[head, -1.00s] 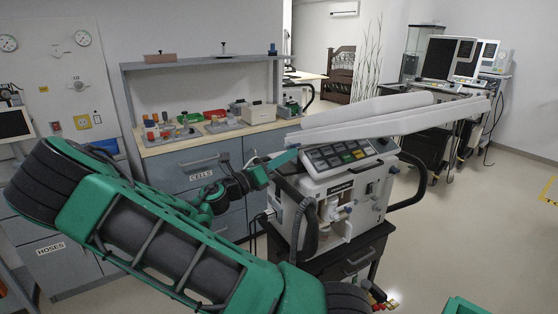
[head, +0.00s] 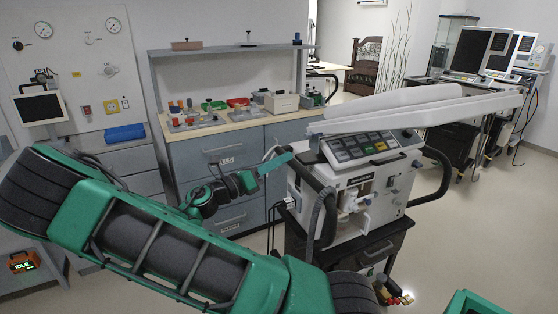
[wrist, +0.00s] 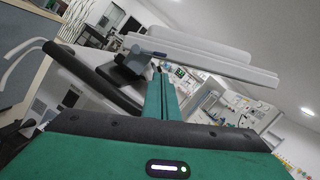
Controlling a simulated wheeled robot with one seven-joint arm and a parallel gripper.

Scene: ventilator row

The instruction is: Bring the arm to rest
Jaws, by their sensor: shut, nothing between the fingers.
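My green and grey arm runs across the lower part of the head view, its forearm folding back toward the middle. My gripper (head: 283,159) shows in the head view as slim teal fingers at the left edge of the white ventilator (head: 352,185). From here I cannot tell whether they touch it. In the wrist view the gripper (wrist: 161,92) points up the middle, its green fingers closed together and empty. The ventilator's pale top slab (wrist: 205,55) shows beyond the fingertips.
The ventilator stands on a dark cart (head: 365,250) with black hoses and a side handle. A grey workbench (head: 215,165) with small parts stands behind. A gas wall panel (head: 75,70) is at left, and more monitors (head: 485,50) at back right.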

